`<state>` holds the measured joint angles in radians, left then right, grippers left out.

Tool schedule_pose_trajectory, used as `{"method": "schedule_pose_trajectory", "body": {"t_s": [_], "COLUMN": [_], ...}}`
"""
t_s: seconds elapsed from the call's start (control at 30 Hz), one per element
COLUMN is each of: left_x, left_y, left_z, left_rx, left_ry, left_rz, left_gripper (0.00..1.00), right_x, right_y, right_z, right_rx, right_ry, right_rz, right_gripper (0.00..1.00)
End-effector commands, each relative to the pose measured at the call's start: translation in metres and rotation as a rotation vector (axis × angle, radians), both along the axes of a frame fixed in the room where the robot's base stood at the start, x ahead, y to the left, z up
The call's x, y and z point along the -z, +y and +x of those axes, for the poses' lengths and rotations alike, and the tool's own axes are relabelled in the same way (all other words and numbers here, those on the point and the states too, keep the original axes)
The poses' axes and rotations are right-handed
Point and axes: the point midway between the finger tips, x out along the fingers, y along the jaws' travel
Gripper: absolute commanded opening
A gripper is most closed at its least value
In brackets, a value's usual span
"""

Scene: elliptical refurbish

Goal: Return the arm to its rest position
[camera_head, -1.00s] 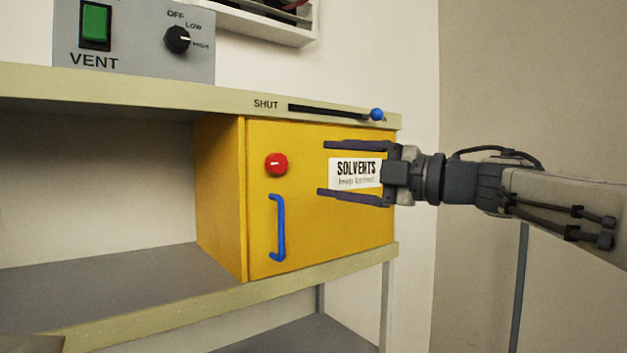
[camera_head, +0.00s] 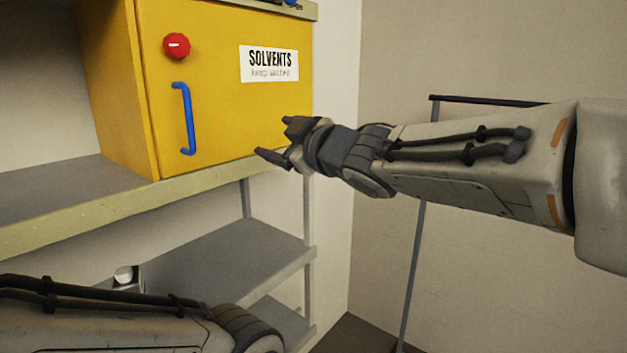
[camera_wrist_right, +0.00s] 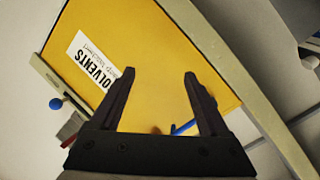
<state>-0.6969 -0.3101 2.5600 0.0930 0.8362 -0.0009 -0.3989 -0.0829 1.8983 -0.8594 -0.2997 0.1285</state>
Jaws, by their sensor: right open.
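My right arm (camera_head: 470,165) reaches in from the right in the head view. Its gripper (camera_head: 277,143) is in front of the lower right part of the yellow solvents cabinet (camera_head: 225,110). In the right wrist view the right gripper (camera_wrist_right: 160,95) is open, with nothing between its fingers, and the cabinet (camera_wrist_right: 160,50) lies beyond them. My left arm (camera_head: 120,320) shows at the lower left of the head view; its gripper is outside the frame.
The cabinet has a red knob (camera_head: 176,45), a blue handle (camera_head: 185,118) and a white label (camera_head: 269,64); its door looks shut. It stands on a shelf (camera_head: 60,205) with a lower shelf (camera_head: 225,260) below. A thin grey post (camera_head: 413,270) stands by the right wall.

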Motion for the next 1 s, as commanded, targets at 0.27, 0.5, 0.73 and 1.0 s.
{"method": "schedule_pose_trajectory", "body": {"t_s": [0.27,0.5,0.73,1.0], "left_x": [0.022,0.034,0.041,0.041], "left_y": [0.0,0.0,0.0,0.0], "left_z": [0.0,0.0,0.0,0.0], "left_rx": [-0.001,-0.002,-0.002,-0.002], "left_ry": [0.0,0.0,0.0,0.0], "left_rz": [0.0,0.0,0.0,0.0], "left_gripper": [0.0,0.0,0.0,0.0], "right_x": [0.2,0.325,0.375,0.381], "right_y": [-0.043,-0.08,-0.106,-0.11], "right_z": [-0.076,-0.2,-0.297,-0.318], "right_rx": [0.276,0.412,0.468,0.477], "right_ry": [0.633,1.126,1.439,1.506], "right_rz": [-0.063,-0.207,-0.33,-0.361], "right_gripper": [0.79,0.79,0.79,0.79]}}
